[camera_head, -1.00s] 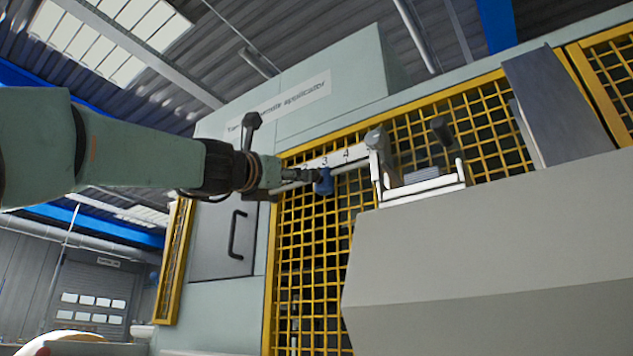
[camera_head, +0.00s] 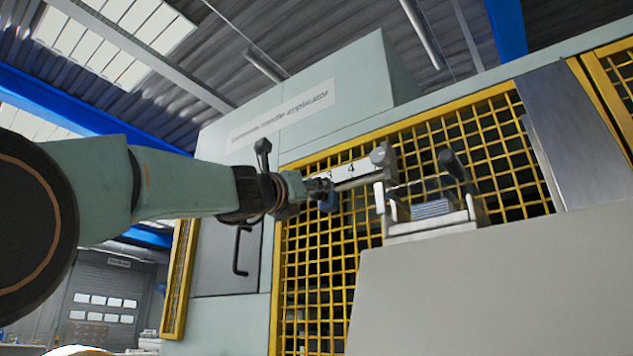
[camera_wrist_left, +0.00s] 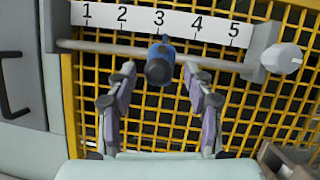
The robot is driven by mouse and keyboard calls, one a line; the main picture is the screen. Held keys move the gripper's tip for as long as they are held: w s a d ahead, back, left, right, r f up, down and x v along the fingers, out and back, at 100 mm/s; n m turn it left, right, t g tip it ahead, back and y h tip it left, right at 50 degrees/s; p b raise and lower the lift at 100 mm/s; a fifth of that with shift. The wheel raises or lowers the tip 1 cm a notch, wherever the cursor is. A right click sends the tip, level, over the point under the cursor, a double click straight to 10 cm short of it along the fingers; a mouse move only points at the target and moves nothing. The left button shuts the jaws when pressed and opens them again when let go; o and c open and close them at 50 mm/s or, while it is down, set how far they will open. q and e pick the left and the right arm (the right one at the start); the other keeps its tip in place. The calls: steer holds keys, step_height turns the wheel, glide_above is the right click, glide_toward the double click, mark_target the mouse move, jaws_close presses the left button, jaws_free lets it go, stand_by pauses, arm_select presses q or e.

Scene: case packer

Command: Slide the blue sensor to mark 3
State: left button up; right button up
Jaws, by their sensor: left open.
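The blue sensor (camera_wrist_left: 160,63) sits on a horizontal rail (camera_wrist_left: 100,47) under a white scale (camera_wrist_left: 180,24) numbered 1 to 5. In the left wrist view it is below the numeral 3, its middle very slightly to the right of it. My left gripper (camera_wrist_left: 159,75) is open, with one finger on each side of the sensor and visible gaps between. In the head view the left gripper (camera_head: 319,190) is at the sensor (camera_head: 328,201), partly covering it and the lower numerals. My right gripper is not in view.
A round grey knob (camera_wrist_left: 282,58) on a bracket closes the rail's right end. Yellow mesh guarding (camera_head: 320,280) lies behind the rail. A black-handled lever (camera_head: 452,163) and a grey sloped housing (camera_head: 480,290) stand to the right.

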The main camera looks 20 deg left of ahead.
arm_select(q)
steer(key=shift+w+a+r+p, duration=0.15)
steer(key=shift+w+p, duration=0.1)
steer(key=shift+w, duration=0.2)
steer(key=shift+w+a+r+p, duration=0.1)
steer(key=shift+w+r+p, duration=0.1)
steer(key=shift+w, duration=0.2)
steer(key=shift+w+d, duration=0.2)
steer(key=shift+w, duration=0.15)
steer(key=shift+w+d, duration=0.3)
steer(key=shift+d, duration=0.2)
steer(key=shift+s, duration=0.25)
steer(key=shift+s+a, duration=0.1)
steer(key=shift+a, duration=0.3)
steer(key=shift+c, duration=1.7)
steer(key=shift+d, duration=0.2)
steer(key=c, duration=0.4)
steer(key=shift+a, duration=0.1)
jaws_close()
